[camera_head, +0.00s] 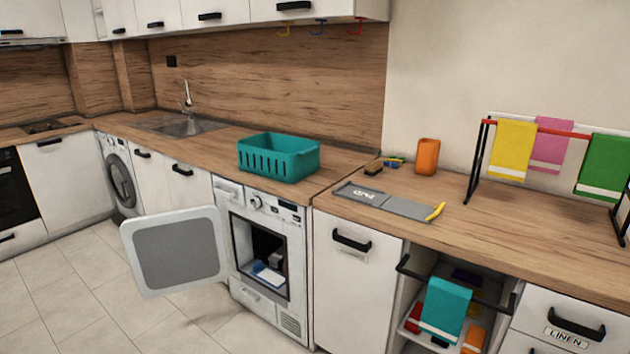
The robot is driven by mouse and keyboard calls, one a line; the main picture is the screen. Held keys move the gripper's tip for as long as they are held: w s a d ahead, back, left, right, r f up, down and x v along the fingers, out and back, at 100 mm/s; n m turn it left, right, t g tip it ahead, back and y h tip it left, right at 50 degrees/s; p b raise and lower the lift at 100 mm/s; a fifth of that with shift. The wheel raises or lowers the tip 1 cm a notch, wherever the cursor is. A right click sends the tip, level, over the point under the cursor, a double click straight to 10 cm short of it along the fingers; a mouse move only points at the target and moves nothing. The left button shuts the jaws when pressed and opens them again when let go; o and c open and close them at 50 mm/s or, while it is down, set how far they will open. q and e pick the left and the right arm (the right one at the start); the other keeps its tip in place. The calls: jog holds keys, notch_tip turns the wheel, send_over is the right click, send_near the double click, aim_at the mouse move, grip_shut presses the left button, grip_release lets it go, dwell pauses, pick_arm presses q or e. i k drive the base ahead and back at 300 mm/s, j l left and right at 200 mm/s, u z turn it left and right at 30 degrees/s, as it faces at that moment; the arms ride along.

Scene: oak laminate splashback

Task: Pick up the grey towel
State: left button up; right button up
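I cannot make out a grey towel for certain. The open front-loading machine (265,215) holds a small grey shape (276,259) and a white and blue item (267,274); its dark inside hides what they are. A flat grey panel (405,207) with white markings and a yellow piece at its right end lies on the worktop. The towels seen clearly are yellow (512,150), pink (551,147) and green (604,165) on a rack, and teal (445,309) on a lower bar. Neither of my grippers is in view.
The machine's door (174,250) stands wide open into the floor space at left. A teal basket (278,158) and an orange cup (427,157) stand on the worktop. The drying rack (476,165) is at right. Floor (70,290) at left is clear.

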aim_at(277, 260)
jog(key=i+j, duration=0.2)
jog(key=j, duration=0.15)
jog(key=i+j, duration=0.15)
jog(key=j, duration=0.2)
jog(key=i+j, duration=0.4)
jog(key=j, duration=0.25)
jog(key=i+j+z, duration=0.1)
jog(key=j, duration=0.25)
jog(key=i+z, duration=0.1)
jog(key=i, duration=0.15)
jog(key=j, duration=0.05)
